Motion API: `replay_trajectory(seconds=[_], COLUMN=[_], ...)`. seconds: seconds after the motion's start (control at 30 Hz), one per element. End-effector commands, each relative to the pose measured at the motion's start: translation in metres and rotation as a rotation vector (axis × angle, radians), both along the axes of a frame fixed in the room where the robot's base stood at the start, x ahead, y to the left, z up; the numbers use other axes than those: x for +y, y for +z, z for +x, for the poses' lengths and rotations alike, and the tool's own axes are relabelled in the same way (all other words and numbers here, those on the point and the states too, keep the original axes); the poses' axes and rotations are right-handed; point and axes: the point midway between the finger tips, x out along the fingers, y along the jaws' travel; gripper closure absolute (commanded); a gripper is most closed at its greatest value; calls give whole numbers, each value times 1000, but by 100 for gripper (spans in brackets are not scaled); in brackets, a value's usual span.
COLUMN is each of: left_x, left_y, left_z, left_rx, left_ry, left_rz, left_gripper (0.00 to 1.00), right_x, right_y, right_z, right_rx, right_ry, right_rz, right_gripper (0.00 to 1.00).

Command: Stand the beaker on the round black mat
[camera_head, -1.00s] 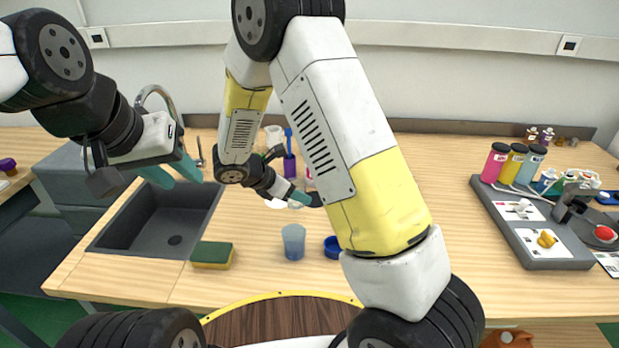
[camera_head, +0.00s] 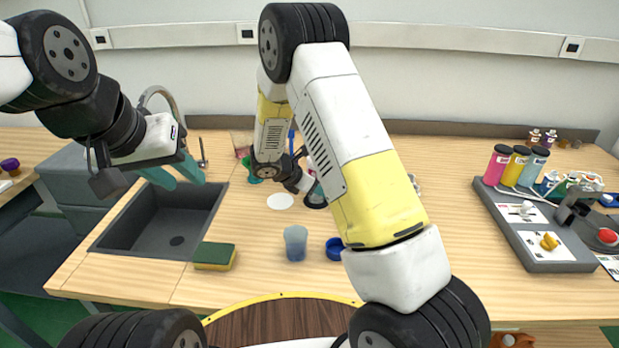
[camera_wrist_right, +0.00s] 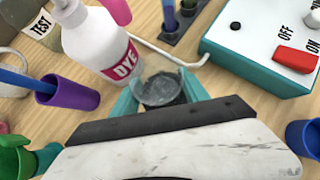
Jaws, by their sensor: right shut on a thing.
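The clear glass beaker (camera_wrist_right: 158,86) sits between the teal fingers of my right gripper (camera_wrist_right: 162,96) in the right wrist view, and the gripper is shut on it. A dark round patch shows through and below the glass; I cannot tell whether the beaker touches it. In the head view the round black mat (camera_head: 315,201) shows partly behind my right arm, on the table right of a white disc. My right fingers and the beaker are hidden there by the arm. My left gripper (camera_head: 174,178) is open and empty above the sink.
A dye bottle (camera_wrist_right: 92,38), a purple cup (camera_wrist_right: 72,92) and a switch box (camera_wrist_right: 262,40) stand near the beaker. The sink (camera_head: 120,240) is left.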

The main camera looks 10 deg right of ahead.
Motion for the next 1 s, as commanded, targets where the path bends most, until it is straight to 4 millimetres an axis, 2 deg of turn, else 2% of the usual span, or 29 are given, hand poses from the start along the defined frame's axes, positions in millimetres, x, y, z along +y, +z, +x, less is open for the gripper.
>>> replay_trajectory(seconds=[0.4,0.43,0.5,0.83,1.0], left_x=[0,0,0,0,0], left_y=[0,0,0,0,0], left_z=[0,0,0,0,0], left_rx=[0,0,0,0,0], left_ry=[0,0,0,0,0], left_rz=[0,0,0,0,0], left_gripper=[64,64,64,64,64], right_x=[0,0,0,0,9], right_y=[-6,-6,-6,-5,7], right_z=[0,0,0,0,-4], right_rx=[-1,-1,-1,-1,-3], right_ry=[0,-1,-1,0,2], right_rz=[-1,0,0,1,1], right_gripper=[95,41,28,26,26])
